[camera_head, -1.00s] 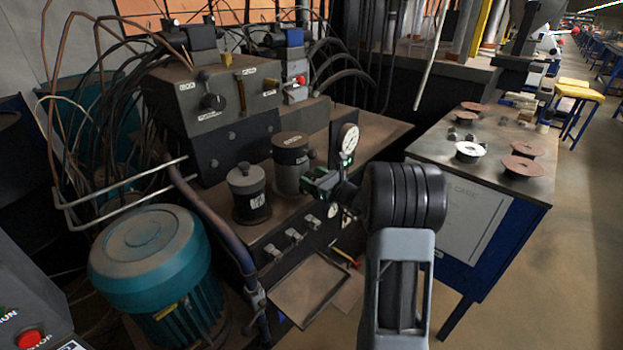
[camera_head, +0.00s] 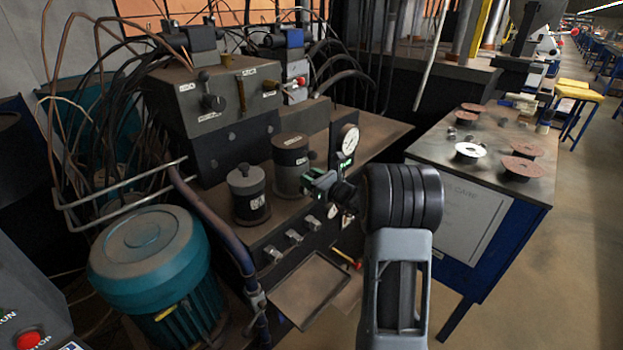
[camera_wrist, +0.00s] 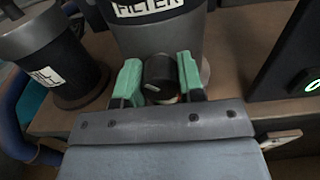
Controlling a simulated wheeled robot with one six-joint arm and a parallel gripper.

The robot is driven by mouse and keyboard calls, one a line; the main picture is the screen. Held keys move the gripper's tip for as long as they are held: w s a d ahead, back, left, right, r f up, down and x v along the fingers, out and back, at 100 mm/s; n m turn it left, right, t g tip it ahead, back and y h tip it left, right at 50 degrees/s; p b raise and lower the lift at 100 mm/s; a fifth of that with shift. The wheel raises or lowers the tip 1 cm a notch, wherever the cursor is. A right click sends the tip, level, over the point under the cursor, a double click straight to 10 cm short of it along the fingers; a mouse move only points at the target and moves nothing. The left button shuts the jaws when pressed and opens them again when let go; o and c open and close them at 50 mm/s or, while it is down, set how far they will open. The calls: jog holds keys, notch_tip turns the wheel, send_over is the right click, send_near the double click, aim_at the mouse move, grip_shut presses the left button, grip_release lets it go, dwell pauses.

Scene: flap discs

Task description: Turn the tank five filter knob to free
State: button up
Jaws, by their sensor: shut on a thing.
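The filter tank (camera_head: 291,163) is a grey cylinder with a dark brown top, standing on the machine's bench. It also shows in the wrist view (camera_wrist: 195,38), with a white label reading "FILTER". A black knob (camera_wrist: 160,70) sticks out low on its front. My gripper (camera_head: 312,186) is at the front of this tank. In the wrist view its green fingers (camera_wrist: 159,80) stand on both sides of the knob and are shut on it. The knob's pointer and any position marks cannot be read. In the head view the knob is hidden by my gripper.
A smaller dark canister (camera_head: 248,192) with a knobbed lid stands just left. A gauge panel (camera_head: 345,143) with a green display is close on the right. A teal motor (camera_head: 150,250) stands at the lower left.

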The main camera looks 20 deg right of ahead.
jog(key=shift+f+n+b, duration=0.25)
jog(key=shift+n+b, duration=0.15)
jog(key=shift+b, duration=0.45)
jog(key=shift+f+n+b, duration=0.1)
jog(key=shift+n+b, duration=0.4)
jog(key=shift+b, duration=0.4)
jog(key=shift+n+b, duration=0.9)
jog(key=shift+b, duration=0.25)
jog(key=shift+r+n+b, duration=0.35)
jog(key=shift+n+b, duration=0.05)
jog(key=shift+n, duration=0.1)
jog(key=o, duration=0.9)
